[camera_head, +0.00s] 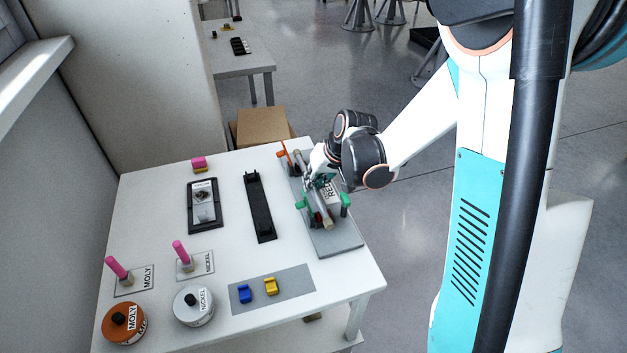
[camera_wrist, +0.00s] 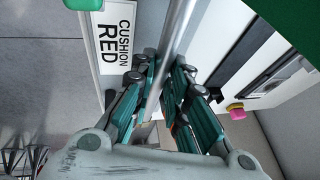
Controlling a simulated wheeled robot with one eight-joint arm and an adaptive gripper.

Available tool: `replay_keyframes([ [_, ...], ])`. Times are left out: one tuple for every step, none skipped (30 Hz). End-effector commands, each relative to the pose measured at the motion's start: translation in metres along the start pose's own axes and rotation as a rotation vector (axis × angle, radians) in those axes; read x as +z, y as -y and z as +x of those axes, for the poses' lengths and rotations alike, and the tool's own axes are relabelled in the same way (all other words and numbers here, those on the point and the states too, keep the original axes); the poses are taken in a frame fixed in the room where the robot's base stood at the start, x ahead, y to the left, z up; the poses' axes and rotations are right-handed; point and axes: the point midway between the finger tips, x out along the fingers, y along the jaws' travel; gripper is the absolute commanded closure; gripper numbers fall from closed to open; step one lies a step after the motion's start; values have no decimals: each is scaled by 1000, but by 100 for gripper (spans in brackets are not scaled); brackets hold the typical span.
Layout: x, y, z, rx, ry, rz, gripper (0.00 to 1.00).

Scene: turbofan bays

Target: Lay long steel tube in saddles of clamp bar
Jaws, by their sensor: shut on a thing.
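The long steel tube (camera_wrist: 181,28) runs between the teal fingers of my gripper (camera_wrist: 163,88) in the wrist view. My gripper (camera_head: 317,179) is shut on the tube. In the head view the tube's near end (camera_head: 325,219) shows over the grey base plate of the clamp bar (camera_head: 337,243). Green clamp parts (camera_head: 346,200) and an orange lever (camera_head: 283,149) stand on this plate. A label reading CUSHION RED (camera_wrist: 116,38) lies beside the tube. The fingers hide the tube's middle, and I cannot tell whether it touches the saddles.
A black rack (camera_head: 259,205) with raised ends stands left of the plate. Further left are a black tray (camera_head: 204,206), pink-handled brushes (camera_head: 182,252), MOLY (camera_head: 125,323) and NICKEL (camera_head: 193,306) tins. A grey mat (camera_head: 299,283) holds blue and yellow pieces.

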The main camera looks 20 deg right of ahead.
Motion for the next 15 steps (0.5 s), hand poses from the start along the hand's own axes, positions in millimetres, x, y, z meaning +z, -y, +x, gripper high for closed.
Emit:
replay_keyframes([
  [0,0,0,0,0,0,100],
  [0,0,0,0,0,0,100],
  [0,0,0,0,0,0,100],
  [0,0,0,0,0,0,100],
  [0,0,0,0,0,0,100],
  [0,0,0,0,0,0,100],
  [0,0,0,0,0,0,100],
  [0,0,0,0,0,0,100],
  [0,0,1,0,0,0,100],
  [0,0,1,0,0,0,100],
  [1,0,2,0,0,0,100],
  [1,-1,2,0,0,0,100],
  [1,-1,3,0,0,0,100],
  [1,-1,4,0,0,0,100],
  [2,-1,5,0,0,0,100],
])
